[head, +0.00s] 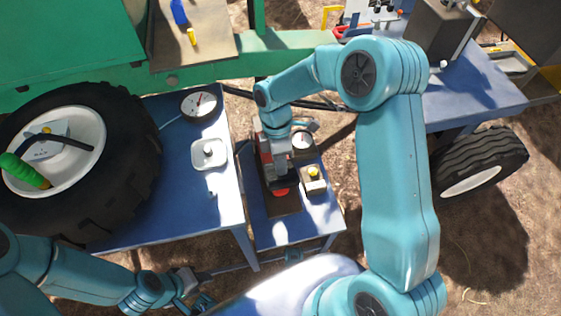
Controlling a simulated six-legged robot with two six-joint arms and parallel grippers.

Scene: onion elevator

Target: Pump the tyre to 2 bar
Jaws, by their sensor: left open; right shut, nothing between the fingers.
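The black tyre (125,185) with a white hub (88,165) lies flat on the left of a blue table. A black tool with a green handle (22,170) lies across the hub. A round white gauge (200,104) sits on the table's back part. A second dial (302,141) is on a smaller blue table, near a box with a yellow button (314,173). My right gripper (278,168) is shut and empty, over or against a red and black device (282,191); contact is unclear. My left gripper (195,297) is open in front of the table, low in view.
A white square dish-like part (208,153) stands on the blue table (190,215). A green machine (70,45) fills the back left. Another blue table (470,90) with boxes stands at the right, above a wheel (480,165). Bare ground lies around.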

